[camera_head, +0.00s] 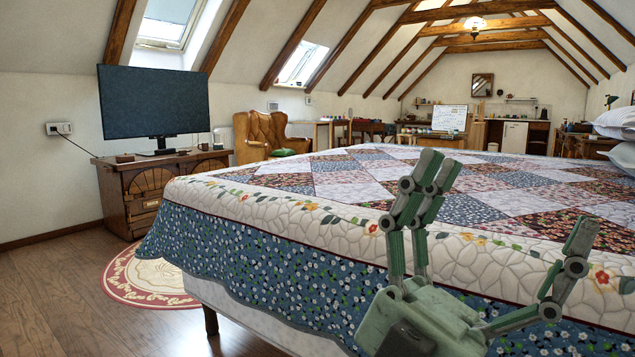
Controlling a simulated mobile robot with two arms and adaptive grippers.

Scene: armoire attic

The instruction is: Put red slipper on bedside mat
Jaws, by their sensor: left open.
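No red slipper shows in the head view. A round red and cream mat (148,280) lies on the wooden floor at the left, beside the bed and partly hidden by it; I cannot tell if it is the bedside mat. My left gripper (506,205) is at the lower right, in front of the bed's near side. Its green fingers are spread wide and point up, with nothing between them. My right gripper is out of view.
A large bed (300,225) with a patchwork quilt fills the middle and right. A wooden cabinet (145,190) with a dark screen (153,102) stands against the left wall. A leather armchair (265,137) is behind. The wooden floor at the lower left is clear.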

